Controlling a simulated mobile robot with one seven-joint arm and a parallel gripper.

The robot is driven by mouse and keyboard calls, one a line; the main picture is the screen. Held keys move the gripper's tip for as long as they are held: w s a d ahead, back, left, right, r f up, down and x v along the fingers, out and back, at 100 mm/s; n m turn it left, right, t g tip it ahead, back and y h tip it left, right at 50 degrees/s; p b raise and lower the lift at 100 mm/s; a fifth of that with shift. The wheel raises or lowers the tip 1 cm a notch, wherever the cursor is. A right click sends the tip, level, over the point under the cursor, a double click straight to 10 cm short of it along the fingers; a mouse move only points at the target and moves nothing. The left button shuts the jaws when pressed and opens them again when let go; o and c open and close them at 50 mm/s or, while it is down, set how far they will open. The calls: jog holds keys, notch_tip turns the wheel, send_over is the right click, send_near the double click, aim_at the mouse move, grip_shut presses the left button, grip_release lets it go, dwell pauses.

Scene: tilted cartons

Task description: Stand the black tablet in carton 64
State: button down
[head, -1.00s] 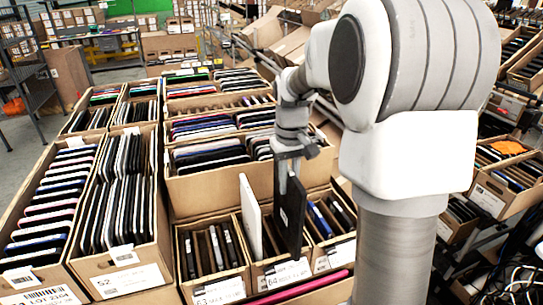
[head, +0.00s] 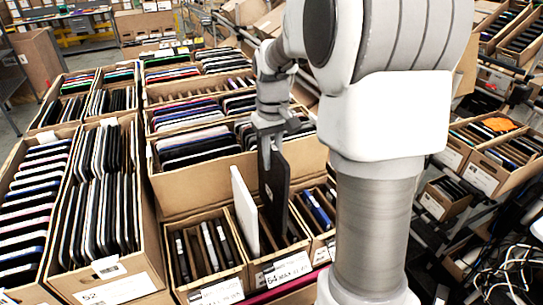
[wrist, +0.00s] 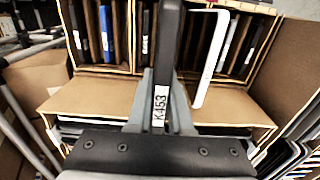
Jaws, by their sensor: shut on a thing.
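The black tablet (head: 275,188) is upright in my gripper (head: 271,145), which is shut on its upper part. In the wrist view, both fingers (wrist: 163,100) clasp the tablet (wrist: 168,45), which bears a white K453 label. Carton 64 (head: 254,279) is the middle small carton of the front row, with brown dividers inside. The tablet's lower end is over or in its opening; I cannot tell how deep. A white tablet (head: 245,212) stands tall in carton 64, just left of the black one and apart from it. It also shows in the wrist view (wrist: 210,58), right of the held tablet.
A small carton with dark devices (head: 203,250) stands to the left, and one with a blue device (head: 316,208) to the right. A larger carton of tablets (head: 190,185) is directly behind. Long full cartons (head: 108,215) line the left side.

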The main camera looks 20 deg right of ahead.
aim_at(272, 186)
jog(key=shift+f+b, duration=3.2)
jog(key=shift+f, duration=1.3)
jog(key=shift+f, duration=0.25)
jog(key=c, duration=0.7)
grip_release()
jog(key=shift+c, duration=0.2)
jog(key=shift+f, duration=0.1)
notch_tip(272, 186, up, 18)
jog(key=shift+f+p, duration=0.2)
jog(key=shift+p, duration=0.5)
